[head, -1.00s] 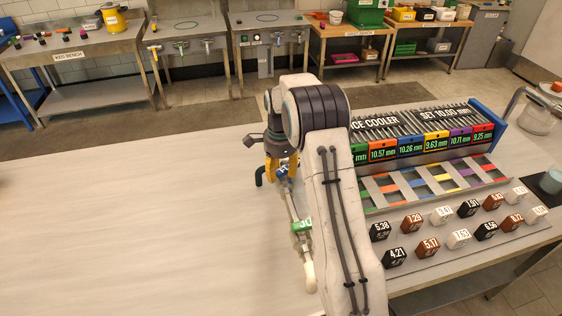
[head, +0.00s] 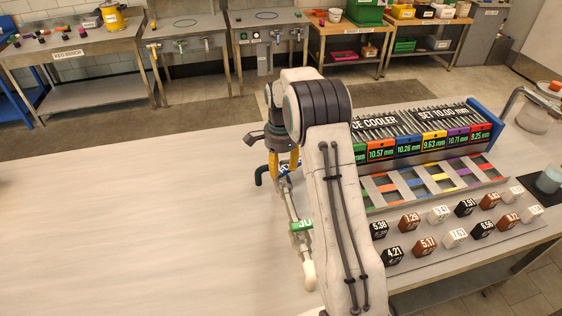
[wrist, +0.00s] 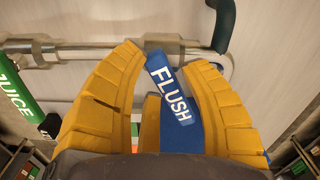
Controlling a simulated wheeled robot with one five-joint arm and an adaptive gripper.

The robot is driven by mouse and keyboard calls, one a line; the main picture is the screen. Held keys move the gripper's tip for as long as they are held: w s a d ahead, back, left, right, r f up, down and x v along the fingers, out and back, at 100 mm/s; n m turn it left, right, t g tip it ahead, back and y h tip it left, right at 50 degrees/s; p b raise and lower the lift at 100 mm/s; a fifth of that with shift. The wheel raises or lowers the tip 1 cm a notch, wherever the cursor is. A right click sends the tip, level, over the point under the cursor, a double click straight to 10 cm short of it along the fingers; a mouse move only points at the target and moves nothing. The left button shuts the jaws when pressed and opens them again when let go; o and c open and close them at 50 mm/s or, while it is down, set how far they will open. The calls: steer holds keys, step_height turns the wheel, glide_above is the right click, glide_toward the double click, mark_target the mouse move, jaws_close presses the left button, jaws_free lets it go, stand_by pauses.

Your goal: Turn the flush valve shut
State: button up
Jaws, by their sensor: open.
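The flush valve's blue handle (wrist: 172,90), marked FLUSH, stands between the yellow fingers of my gripper (wrist: 168,62) in the wrist view. The fingers are apart, one on each side of the handle; I cannot tell whether either touches it. The handle lies slanted to the steel pipe (wrist: 75,54), its upper end close to the pipe line. In the head view my gripper (head: 284,163) is over the pipework, with a little blue of the handle (head: 287,171) showing beneath.
A green JUICE handle (wrist: 15,88) sits on the same pipework, also seen in the head view (head: 301,226). A dark green bent pipe end (wrist: 224,25) is close above the right finger. The cooler rack (head: 425,140) and numbered blocks stand right. The table at left is clear.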

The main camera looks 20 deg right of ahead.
steer(key=shift+n, duration=0.9)
steer(key=shift+f, duration=0.15)
steer(key=shift+f+b, duration=0.35)
steer(key=shift+b, duration=0.05)
steer(key=shift+s, duration=0.15)
steer(key=shift+w+d, duration=0.2)
steer(key=shift+d, duration=0.15)
steer(key=shift+o, duration=0.5)
